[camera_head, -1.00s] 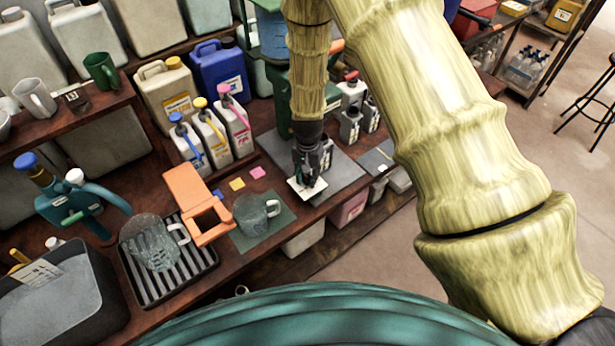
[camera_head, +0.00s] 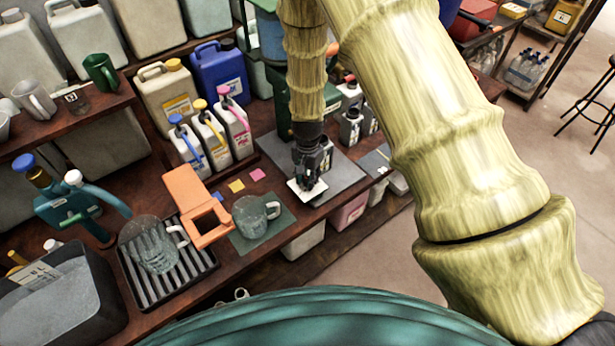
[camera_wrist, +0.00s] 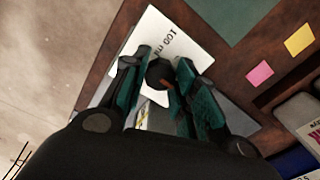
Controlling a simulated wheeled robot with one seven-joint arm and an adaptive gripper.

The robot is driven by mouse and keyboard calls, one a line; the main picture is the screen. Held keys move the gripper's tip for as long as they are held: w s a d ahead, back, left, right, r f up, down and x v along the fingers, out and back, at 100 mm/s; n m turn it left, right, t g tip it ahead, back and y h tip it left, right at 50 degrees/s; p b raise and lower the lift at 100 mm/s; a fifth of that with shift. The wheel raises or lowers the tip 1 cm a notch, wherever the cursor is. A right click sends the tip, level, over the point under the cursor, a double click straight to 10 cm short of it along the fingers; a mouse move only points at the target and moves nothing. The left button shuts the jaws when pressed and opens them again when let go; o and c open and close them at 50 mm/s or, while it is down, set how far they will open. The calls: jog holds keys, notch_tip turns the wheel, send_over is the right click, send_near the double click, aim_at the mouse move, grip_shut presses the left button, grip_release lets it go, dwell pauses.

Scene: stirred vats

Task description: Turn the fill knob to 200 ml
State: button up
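The dark fill knob (camera_wrist: 160,72) is in the wrist view, with a small orange mark on its near side. It sits on a white plate (camera_wrist: 191,42) that reads "100 ml", upside down there. The plate also shows in the head view (camera_head: 304,193) at the bench's front edge. No 200 ml mark is visible. My gripper (camera_wrist: 164,66) is at the plate, its teal-padded fingers on either side of the knob. The gaps beside the knob look very small, and I cannot tell whether the pads touch it. In the head view my gripper hides the knob.
A glass mug (camera_head: 250,217) stands on a green mat left of the plate, by an orange bracket (camera_head: 195,205). A glass jug (camera_head: 152,246) stands on a slatted drip tray (camera_head: 181,283). Several small jugs stand behind.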

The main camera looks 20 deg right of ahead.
aim_at(308, 179)
jog(key=o, duration=0.5)
jog(key=shift+d, duration=0.1)
jog(key=shift+c, duration=0.2)
jog(key=shift+r, duration=0.15)
notch_tip(308, 179, up, 12)
jog(key=shift+f, duration=0.2)
dwell(0.4)
